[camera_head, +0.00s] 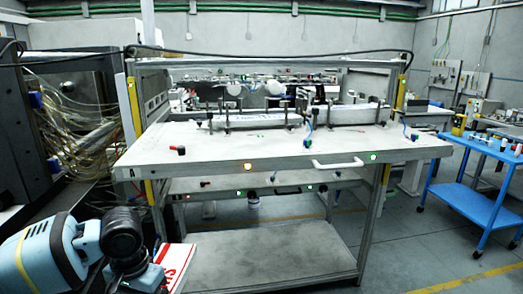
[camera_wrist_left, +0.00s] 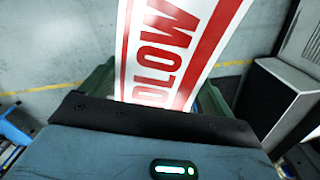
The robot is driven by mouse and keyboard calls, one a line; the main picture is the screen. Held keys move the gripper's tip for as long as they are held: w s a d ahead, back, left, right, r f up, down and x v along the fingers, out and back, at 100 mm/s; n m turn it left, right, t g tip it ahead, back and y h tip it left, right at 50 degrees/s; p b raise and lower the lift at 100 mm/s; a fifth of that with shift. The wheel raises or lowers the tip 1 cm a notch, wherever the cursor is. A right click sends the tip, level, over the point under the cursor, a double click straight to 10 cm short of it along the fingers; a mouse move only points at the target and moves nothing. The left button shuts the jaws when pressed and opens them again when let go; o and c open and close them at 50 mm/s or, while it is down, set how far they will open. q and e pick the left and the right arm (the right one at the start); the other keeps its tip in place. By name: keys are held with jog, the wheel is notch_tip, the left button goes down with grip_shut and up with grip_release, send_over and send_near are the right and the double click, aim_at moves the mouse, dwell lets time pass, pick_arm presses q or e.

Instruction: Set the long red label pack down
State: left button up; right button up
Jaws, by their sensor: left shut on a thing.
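The long red label pack (camera_head: 176,266) is white with red bands and red lettering. It shows at the bottom left of the head view, low in front of the table, partly hidden by my left arm. In the left wrist view the pack (camera_wrist_left: 165,48) stretches away from the gripper, past the top edge of the picture. My left gripper (camera_wrist_left: 157,98) is shut on its near end, with a dark green finger at each side. No surface is seen touching the pack. My right gripper is in neither view.
A grey work table (camera_head: 270,148) with clamps and a long label magazine (camera_head: 255,118) stands ahead, with free top near its front edge. A lower shelf (camera_head: 265,250) is bare. A blue cart (camera_head: 470,195) stands right. A grey box (camera_wrist_left: 280,95) is right in the wrist view.

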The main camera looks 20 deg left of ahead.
pick_arm(q)
jog(key=w+d+m, duration=0.1)
jog(key=w+d, duration=0.1)
jog(key=d, duration=1.4)
jog(key=s+f, duration=0.2)
jog(key=f, duration=0.5)
jog(key=s+f, duration=0.2)
jog(key=f, duration=0.5)
jog(key=shift+s+d+f, duration=0.15)
jog(key=shift+s+d, duration=0.15)
jog(key=shift+d, duration=0.1)
jog(key=shift+w+d, duration=0.1)
